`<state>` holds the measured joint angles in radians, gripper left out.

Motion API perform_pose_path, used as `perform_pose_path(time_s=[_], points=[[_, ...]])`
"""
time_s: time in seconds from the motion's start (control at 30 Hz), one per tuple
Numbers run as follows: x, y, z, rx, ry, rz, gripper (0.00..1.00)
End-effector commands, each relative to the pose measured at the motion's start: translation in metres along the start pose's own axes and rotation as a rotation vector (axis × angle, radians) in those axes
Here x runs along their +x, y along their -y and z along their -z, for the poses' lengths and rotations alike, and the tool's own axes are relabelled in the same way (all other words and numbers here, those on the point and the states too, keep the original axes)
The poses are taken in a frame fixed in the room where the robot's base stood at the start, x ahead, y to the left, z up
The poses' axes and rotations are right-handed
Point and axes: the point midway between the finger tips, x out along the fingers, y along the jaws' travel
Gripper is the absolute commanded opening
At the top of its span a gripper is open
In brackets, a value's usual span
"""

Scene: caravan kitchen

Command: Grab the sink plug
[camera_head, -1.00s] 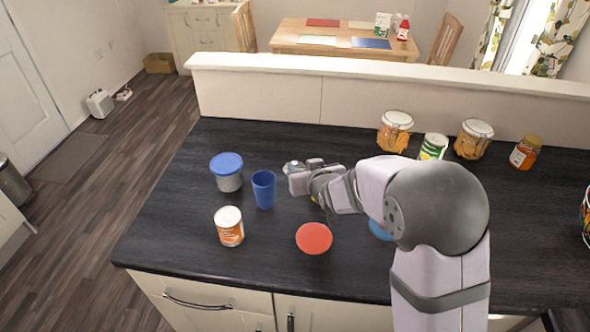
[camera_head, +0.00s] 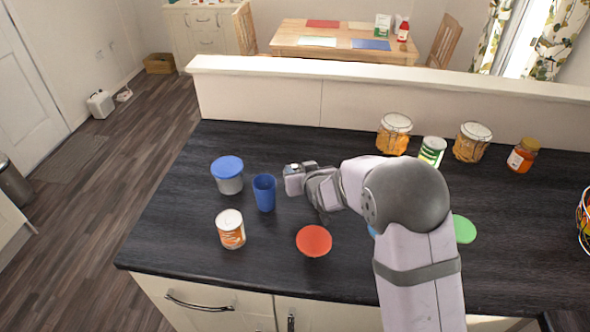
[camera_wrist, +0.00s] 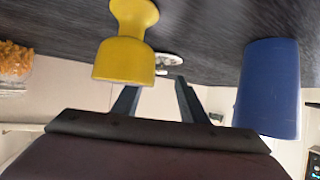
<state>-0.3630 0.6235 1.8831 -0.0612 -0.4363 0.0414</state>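The wrist picture appears upside down, with the worktop at the top.
A yellow egg-cup-like object (camera_wrist: 125,58) and a blue cup (camera_wrist: 268,90) flank my fingers closely; the cup also shows in the head view (camera_head: 264,193). Nearby stand a blue-lidded tub (camera_head: 228,177), an orange-labelled can (camera_head: 230,230) and a red disc (camera_head: 314,241). Jars (camera_head: 394,134) line the back.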

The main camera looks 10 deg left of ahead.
Motion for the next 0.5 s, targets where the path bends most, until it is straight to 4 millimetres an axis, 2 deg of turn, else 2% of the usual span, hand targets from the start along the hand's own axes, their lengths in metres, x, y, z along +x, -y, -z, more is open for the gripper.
perform_pose_path(time_s=[0.3, 0.5], points=[[0.03, 0.002, 0.001, 0.0, 0.001, 0.0, 0.39], [0.036, 0.002, 0.001, 0.0, 0.0, 0.0, 0.39]])
